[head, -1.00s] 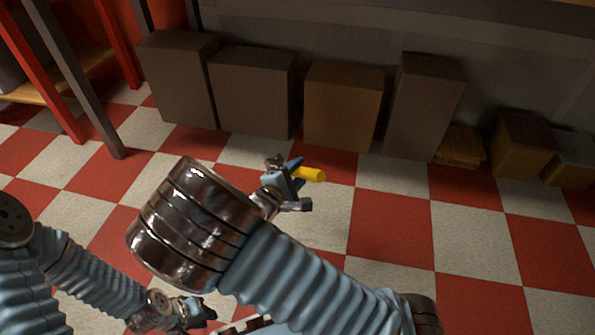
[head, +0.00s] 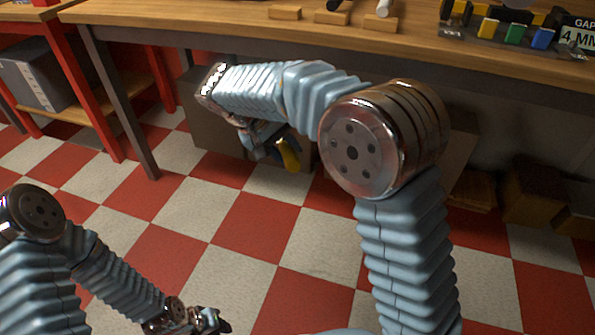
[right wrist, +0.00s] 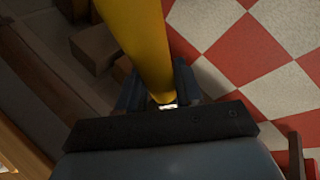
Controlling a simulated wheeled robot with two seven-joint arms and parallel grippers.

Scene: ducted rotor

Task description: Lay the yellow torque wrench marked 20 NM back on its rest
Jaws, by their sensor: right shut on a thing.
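The yellow wrench (head: 289,154) shows as a short yellow handle in the head view, in front of the workbench and below its top. My right gripper (head: 270,148) is shut on it. In the right wrist view the yellow handle (right wrist: 140,40) runs large up from between the fingers of my right gripper (right wrist: 158,92). No 20 NM marking is legible.
The wooden workbench (head: 180,28) spans the back, its front edge above my right gripper. Boxes (head: 215,125) sit beneath the bench. The checkered floor is clear in front.

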